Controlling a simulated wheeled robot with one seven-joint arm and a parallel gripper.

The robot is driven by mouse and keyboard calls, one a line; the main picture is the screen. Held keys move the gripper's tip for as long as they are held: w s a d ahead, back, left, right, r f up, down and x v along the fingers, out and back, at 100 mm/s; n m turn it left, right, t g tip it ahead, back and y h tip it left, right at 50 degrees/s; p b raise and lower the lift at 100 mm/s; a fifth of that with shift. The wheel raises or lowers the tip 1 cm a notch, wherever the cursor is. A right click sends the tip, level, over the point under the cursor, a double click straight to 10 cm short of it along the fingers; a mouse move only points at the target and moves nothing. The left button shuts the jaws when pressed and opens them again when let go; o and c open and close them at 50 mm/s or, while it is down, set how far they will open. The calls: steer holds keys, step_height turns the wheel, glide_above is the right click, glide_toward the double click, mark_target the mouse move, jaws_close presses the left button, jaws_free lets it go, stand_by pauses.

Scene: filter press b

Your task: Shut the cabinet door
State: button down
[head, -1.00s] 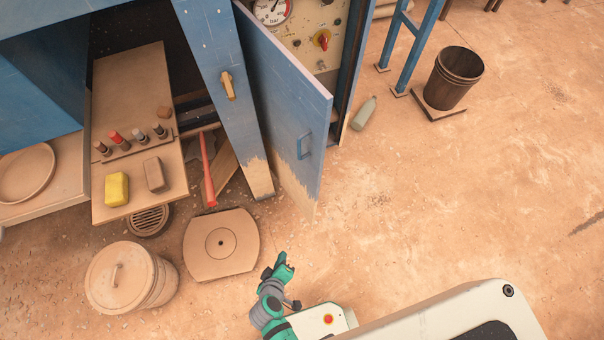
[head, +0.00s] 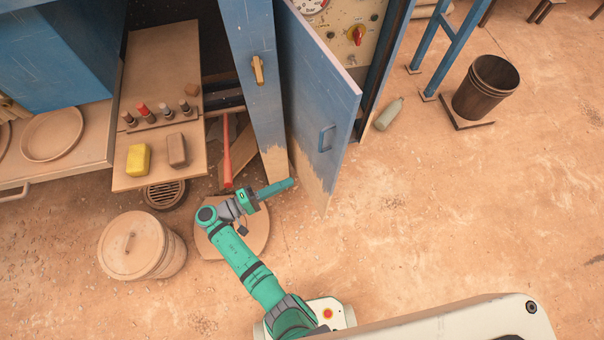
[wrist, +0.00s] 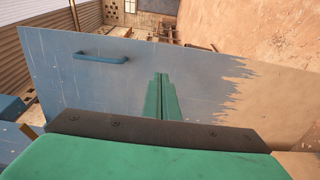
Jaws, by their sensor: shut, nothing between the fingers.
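The cabinet door (head: 318,95) is blue with bare tan paint loss at its lower end, and it stands open, swung out from the cabinet. The open cabinet (head: 352,28) shows a panel with a gauge and a red knob. My gripper (head: 291,183) is shut and empty, its fingers pointing at the lower part of the door. In the wrist view the shut fingers (wrist: 162,98) face the door; I cannot tell whether they touch it.
A blue post with a yellow handle (head: 258,70) stands left of the door. A drawer-like shelf (head: 150,80) holds bottles and blocks. A lidded drum (head: 135,250) stands at lower left.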

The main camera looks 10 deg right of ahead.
mark_target(330, 163)
steer(key=x, duration=1.2)
steer(key=shift+w+d, duration=0.15)
steer(key=shift+d, duration=0.25)
steer(key=shift+w+d, duration=0.1)
steer(key=shift+d, duration=0.1)
steer(key=shift+f, duration=0.1)
